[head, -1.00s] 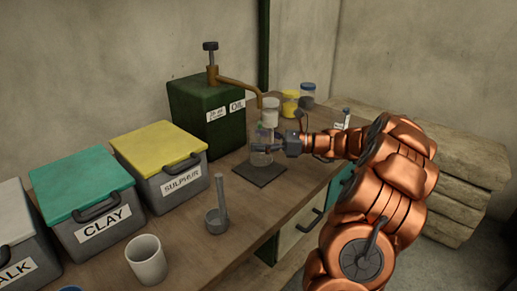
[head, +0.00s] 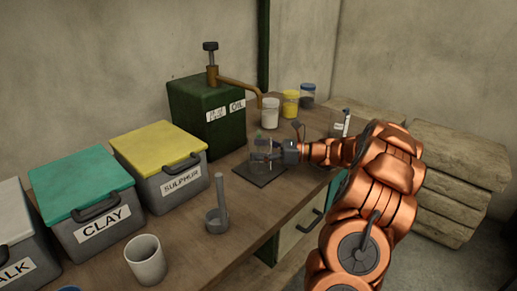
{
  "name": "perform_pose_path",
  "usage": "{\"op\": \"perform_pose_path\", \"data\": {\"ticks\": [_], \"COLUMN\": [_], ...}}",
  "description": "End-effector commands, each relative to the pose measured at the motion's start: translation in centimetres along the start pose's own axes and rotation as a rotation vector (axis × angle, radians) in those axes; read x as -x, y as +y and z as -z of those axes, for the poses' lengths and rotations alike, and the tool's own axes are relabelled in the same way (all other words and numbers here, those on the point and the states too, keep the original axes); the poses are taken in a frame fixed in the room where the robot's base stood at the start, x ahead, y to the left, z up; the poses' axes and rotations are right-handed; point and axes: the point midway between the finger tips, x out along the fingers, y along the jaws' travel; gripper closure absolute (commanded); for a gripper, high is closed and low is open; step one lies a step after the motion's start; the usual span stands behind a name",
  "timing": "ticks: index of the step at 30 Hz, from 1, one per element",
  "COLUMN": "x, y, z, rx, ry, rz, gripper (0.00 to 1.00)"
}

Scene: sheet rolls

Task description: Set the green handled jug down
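A clear glass vessel (head: 261,166), faint against the background, stands on a dark square mat (head: 258,179) beneath the oil dispenser's spout. I take it for the jug, but I cannot make out green on it or a handle. My gripper (head: 265,150) reaches in from the right at the vessel. Its two dark fingers show apart, one above the other in the picture, and look open. The fingers overlap the vessel in this view, so I cannot tell whether they touch it.
The green oil dispenser (head: 222,135) stands behind the mat. White (head: 270,115), yellow (head: 290,105) and blue-lidded jars stand behind. Lidded bins labelled sulphur (head: 160,150) and clay (head: 82,190) line the left. A grey ladle-like cup (head: 217,222) and white mug (head: 146,262) stand in front.

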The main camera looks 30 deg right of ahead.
Motion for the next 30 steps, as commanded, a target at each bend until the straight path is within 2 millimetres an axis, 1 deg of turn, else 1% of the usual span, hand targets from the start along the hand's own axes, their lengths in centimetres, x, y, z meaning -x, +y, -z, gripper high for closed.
{"op": "perform_pose_path", "data": {"ticks": [1, 5, 6, 18, 20, 23, 30], "x": [0.0, 0.0, 0.0, 0.1, 0.7, 2.3, 7.0], "y": [0.0, 0.0, 0.0, 0.0, -0.1, -0.1, -0.1], "z": [0.0, 0.0, 0.0, -0.3, -0.3, -0.4, -0.4], "rx": [0.0, 0.0, 0.0, 0.001, 0.001, 0.001, 0.003], "ry": [0.0, 0.0, 0.0, 0.001, 0.0, -0.001, 0.001], "rz": [0.0, 0.0, 0.0, 0.001, 0.002, 0.004, 0.006], "gripper": [0.15, 0.02, 0.01, 0.01, 0.01, 0.01, 0.01]}}
